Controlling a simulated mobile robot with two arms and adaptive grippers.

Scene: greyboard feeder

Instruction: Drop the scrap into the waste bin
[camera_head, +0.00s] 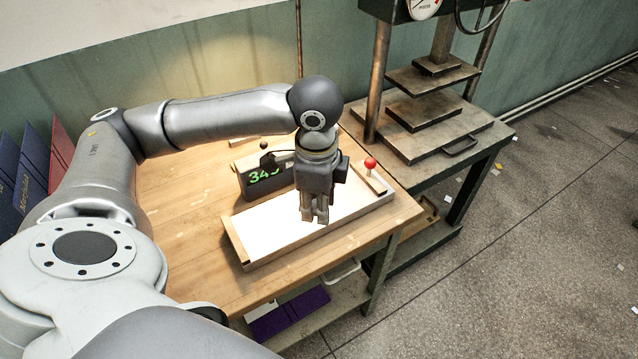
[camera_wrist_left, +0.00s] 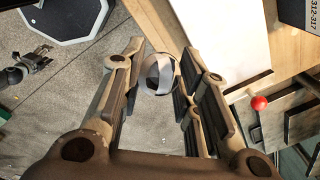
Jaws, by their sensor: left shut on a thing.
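My left gripper (camera_head: 315,218) points down above the front edge of the white board. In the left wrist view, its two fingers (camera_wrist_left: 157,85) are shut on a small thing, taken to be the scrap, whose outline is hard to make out. A pale, round form with a dark middle (camera_wrist_left: 152,58) shows between the fingertips; I cannot tell whether it is scrap or the bin's rim below. A pale container (camera_head: 345,272), possibly the waste bin, is partly hidden under the table's front edge. My right gripper (camera_wrist_left: 30,66) shows small at the left of the wrist view.
A wooden table (camera_head: 190,210) carries a white-topped tray (camera_head: 240,235), a dark display box with green digits (camera_head: 264,178) and a red knob (camera_head: 370,163). A metal press (camera_head: 425,125) stands at the right. Purple folders (camera_head: 290,312) lie on the lower shelf.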

